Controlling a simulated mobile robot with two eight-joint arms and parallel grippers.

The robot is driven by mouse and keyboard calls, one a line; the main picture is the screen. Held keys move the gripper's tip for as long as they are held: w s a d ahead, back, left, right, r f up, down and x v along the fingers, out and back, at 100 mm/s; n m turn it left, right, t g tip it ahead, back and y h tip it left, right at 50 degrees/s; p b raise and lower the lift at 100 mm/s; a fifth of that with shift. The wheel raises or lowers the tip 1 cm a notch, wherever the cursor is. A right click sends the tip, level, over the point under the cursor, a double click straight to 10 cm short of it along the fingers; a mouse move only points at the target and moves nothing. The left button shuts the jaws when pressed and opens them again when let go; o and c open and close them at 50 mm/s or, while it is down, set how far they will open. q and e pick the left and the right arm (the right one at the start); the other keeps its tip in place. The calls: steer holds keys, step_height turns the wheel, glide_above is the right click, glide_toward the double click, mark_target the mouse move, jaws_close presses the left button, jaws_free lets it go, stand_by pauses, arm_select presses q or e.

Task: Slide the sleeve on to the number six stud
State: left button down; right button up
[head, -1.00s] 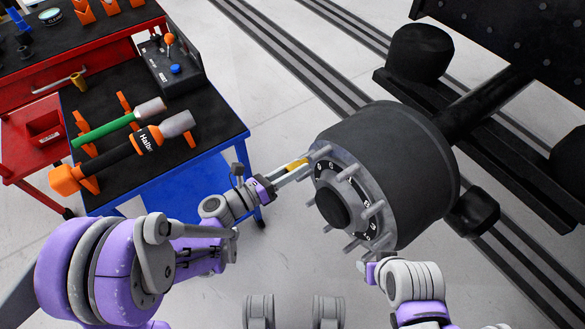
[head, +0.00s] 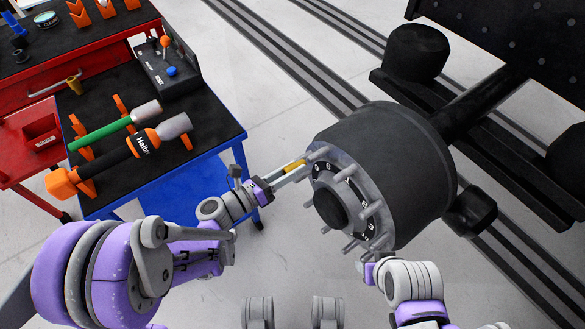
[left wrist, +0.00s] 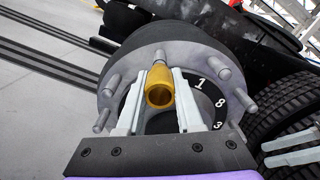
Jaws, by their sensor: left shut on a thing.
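The brass-yellow sleeve (head: 293,165) is between the fingertips of my left gripper (head: 288,171), which is shut on it. In the left wrist view the sleeve (left wrist: 160,88) has its open end facing the camera, and a stud (left wrist: 159,57) shows right behind its far end. I cannot tell whether the sleeve is around the stud tip or just in front of it. The wheel hub (head: 325,180) carries a ring of grey studs and a black number ring (left wrist: 203,88); the number at this stud is hidden. My right gripper (left wrist: 290,149) has its two fingers apart, below the hub.
A blue-framed cart (head: 190,180) with a torque tool (head: 145,142) and a green-handled tool (head: 98,133) stands at left. A red tool cabinet (head: 100,62) is behind it. The black drum (head: 400,165) and axle (head: 485,105) fill the right. Floor between cart and hub is clear.

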mark_target(316, 154)
arm_select(q)
steer(key=shift+w+d, duration=0.15)
steer(key=shift+d, duration=0.05)
steer(key=shift+x, duration=3.6)
steer(key=shift+c, duration=2.4)
jaws_free()
steer(key=p+v, duration=0.1)
steer(key=v, duration=1)
steer(key=shift+d, duration=0.1)
